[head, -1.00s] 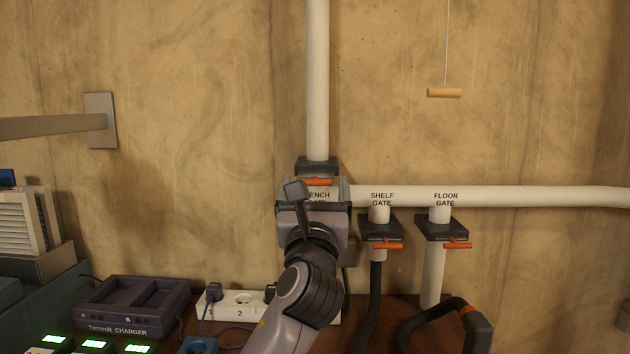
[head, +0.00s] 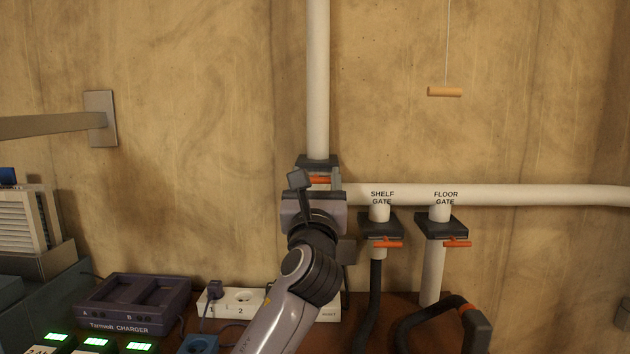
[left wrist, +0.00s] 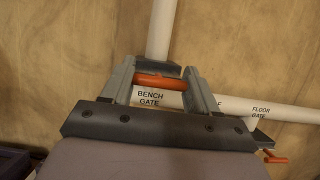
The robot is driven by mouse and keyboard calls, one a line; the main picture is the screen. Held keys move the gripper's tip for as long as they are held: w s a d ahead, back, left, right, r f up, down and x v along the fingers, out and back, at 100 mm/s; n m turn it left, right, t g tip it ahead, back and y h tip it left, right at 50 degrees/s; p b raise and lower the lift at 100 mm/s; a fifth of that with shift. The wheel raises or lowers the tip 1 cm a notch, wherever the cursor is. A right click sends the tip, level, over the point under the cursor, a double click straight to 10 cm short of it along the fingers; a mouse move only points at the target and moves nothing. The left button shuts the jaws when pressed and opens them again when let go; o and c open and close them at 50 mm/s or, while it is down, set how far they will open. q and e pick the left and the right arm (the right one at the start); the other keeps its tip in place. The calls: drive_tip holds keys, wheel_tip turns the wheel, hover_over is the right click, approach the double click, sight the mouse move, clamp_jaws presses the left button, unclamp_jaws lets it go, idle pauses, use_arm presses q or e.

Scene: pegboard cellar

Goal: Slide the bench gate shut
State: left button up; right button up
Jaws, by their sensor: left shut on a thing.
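The bench gate (head: 317,162) is a dark block at the foot of the vertical white pipe, in the middle of the head view. Its orange handle (head: 320,181) shows just below the block, and again in the left wrist view (left wrist: 158,80) above the "BENCH GATE" label. My left gripper (left wrist: 158,84) is shut on this handle, one grey finger at each end. In the head view my left gripper (head: 318,181) and wrist cover the label and the pipe joint below. My right gripper is not in view.
The shelf gate (head: 380,226) and floor gate (head: 441,227), with orange handles, hang close to the right. A wooden pull handle (head: 444,92) hangs from a cord. A charger (head: 131,304) and power strip (head: 243,298) sit on the bench below. The wall above is clear.

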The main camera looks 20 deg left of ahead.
use_arm(q)
drive_tip(key=w, duration=0.1)
drive_tip(key=w+a, duration=0.1)
drive_tip(key=w, duration=0.2)
drive_tip(key=shift+w+a+r+p, duration=0.15)
drive_tip(key=shift+w+a+p, duration=0.15)
drive_tip(key=shift+p, duration=0.1)
drive_tip(key=o, duration=1.4)
drive_tip(key=shift+w, duration=0.1)
drive_tip(key=shift+o, duration=0.5)
drive_tip(key=shift+w, duration=0.1)
drive_tip(key=shift+d, duration=0.1)
drive_tip(key=v, duration=0.7)
drive_tip(key=shift+b, duration=0.45)
